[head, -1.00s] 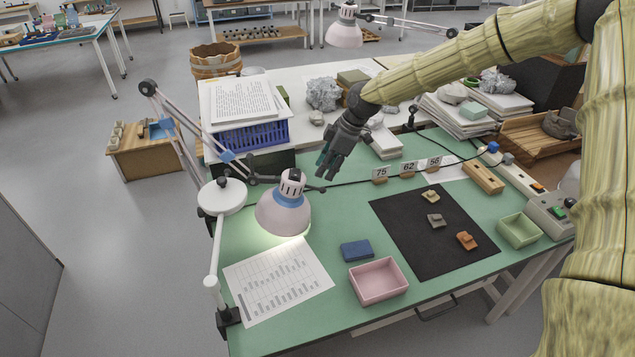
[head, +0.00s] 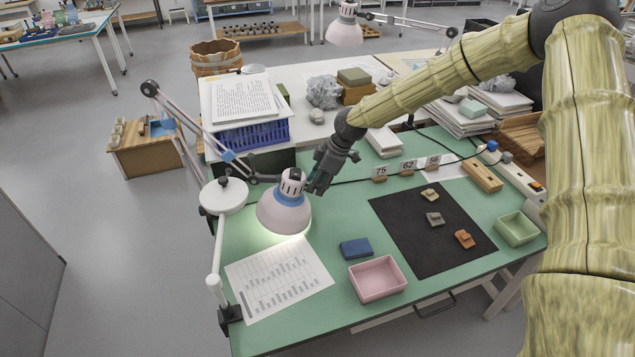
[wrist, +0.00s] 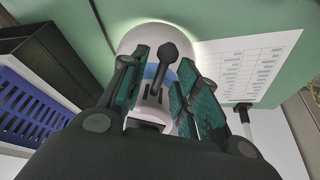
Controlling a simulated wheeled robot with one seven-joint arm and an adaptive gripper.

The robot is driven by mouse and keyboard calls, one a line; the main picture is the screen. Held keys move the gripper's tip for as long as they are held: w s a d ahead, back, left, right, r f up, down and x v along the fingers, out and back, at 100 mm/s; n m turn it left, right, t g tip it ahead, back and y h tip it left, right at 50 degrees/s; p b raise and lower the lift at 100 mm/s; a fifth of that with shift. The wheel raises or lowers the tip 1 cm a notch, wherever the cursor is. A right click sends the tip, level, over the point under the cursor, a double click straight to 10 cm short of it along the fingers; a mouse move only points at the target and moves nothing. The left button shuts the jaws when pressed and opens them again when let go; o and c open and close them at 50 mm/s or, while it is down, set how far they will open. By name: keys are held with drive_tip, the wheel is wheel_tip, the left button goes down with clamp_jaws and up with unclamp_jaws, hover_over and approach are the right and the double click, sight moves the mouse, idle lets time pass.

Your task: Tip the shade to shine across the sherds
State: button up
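The lamp shade (head: 283,214), pale pink-white with a blue band, hangs from its jointed arm over the left of the green table. It points down and lights the printed sheet below. My gripper (head: 317,183) is just right of the shade's neck in the head view. In the wrist view the open fingers (wrist: 166,92) stand on either side of a dark knob on the shade (wrist: 185,45); contact cannot be told. Three sherds, a yellowish one (head: 429,195), a grey one (head: 434,218) and an orange one (head: 464,239), lie on the black mat (head: 408,258).
A pink tray (head: 377,292) and a blue block (head: 355,248) lie between lamp and mat. Number cards (head: 408,167) stand behind the mat. A blue basket (head: 250,134) with papers is behind the lamp. A green tray (head: 516,228) is at right.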

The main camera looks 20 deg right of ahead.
clamp_jaws()
drive_tip(key=shift+r, duration=0.15)
